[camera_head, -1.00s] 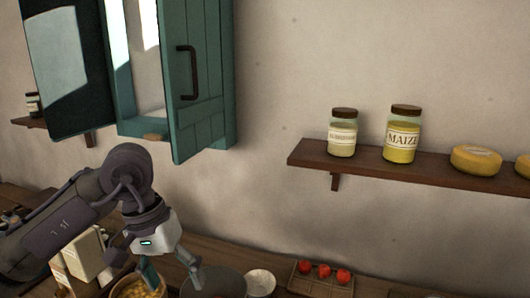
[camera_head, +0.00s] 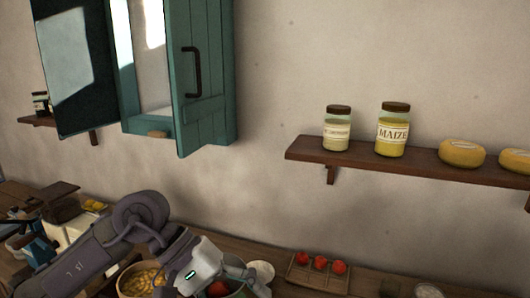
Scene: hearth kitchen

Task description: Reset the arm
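My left arm comes in from the lower left. Its gripper (camera_head: 222,285) is at the bottom edge over the counter, with its fingers spread and partly cut off by the frame. A red round item (camera_head: 218,288) shows just below it, in or over a pot whose rim is mostly hidden by the gripper. No item is visibly clasped. My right gripper is not in view.
A bowl of yellow pieces (camera_head: 141,281) stands left of the gripper. A small white bowl (camera_head: 262,271) and a wooden tray (camera_head: 303,275) with red tomatoes lie to the right. A shelf (camera_head: 400,168) holds jars and cheeses. A teal window shutter (camera_head: 203,110) stands open.

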